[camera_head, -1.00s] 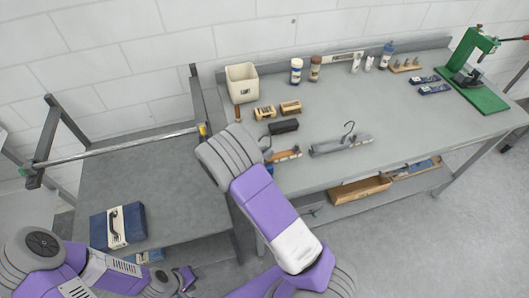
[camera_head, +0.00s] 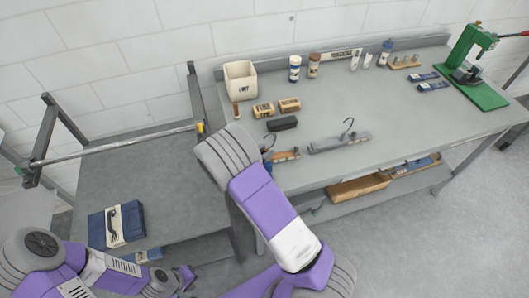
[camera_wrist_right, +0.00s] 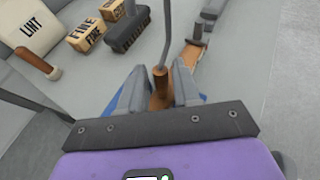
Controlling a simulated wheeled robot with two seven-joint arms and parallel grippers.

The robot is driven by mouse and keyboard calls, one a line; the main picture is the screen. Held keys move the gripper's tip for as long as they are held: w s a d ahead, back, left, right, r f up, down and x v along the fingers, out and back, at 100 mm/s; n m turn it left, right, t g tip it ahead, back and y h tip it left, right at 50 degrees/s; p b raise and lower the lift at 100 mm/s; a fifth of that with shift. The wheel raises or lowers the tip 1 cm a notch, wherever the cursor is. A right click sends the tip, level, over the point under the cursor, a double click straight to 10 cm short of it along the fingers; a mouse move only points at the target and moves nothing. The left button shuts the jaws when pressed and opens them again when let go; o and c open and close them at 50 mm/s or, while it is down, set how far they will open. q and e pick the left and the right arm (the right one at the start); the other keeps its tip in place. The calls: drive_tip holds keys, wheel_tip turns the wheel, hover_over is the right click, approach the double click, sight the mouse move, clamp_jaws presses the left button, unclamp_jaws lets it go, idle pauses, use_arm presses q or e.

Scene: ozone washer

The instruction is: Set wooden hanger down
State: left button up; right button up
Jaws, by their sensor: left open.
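The wooden hanger (camera_head: 286,156) shows at the front edge of the grey workbench (camera_head: 225,72), partly hidden behind my right arm. In the right wrist view, its brown wood (camera_wrist_right: 190,57) and thin metal hook (camera_wrist_right: 165,38) rise between the fingers. My right gripper (camera_wrist_right: 160,88) looks shut on the hanger near the base of the hook. I cannot tell whether the hanger touches the bench top. My left gripper (camera_head: 187,277) is low at the bottom left, open and away from the hanger.
A grey hanger (camera_head: 340,143) lies close to the right of the wooden one. The bench middle is clear.

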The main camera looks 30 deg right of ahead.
drive_tip(key=shift+w+a+r, duration=0.15)
drive_tip(key=shift+w+r, duration=0.1)
drive_tip(key=shift+w, duration=0.05)
drive_tip(key=shift+r, duration=0.2)
drive_tip(key=shift+r+p, duration=0.45)
drive_tip(key=shift+p, duration=0.15)
drive_tip(key=v, duration=1.1)
drive_tip(key=shift+s+a, duration=0.3)
drive_tip(key=shift+a, duration=0.05)
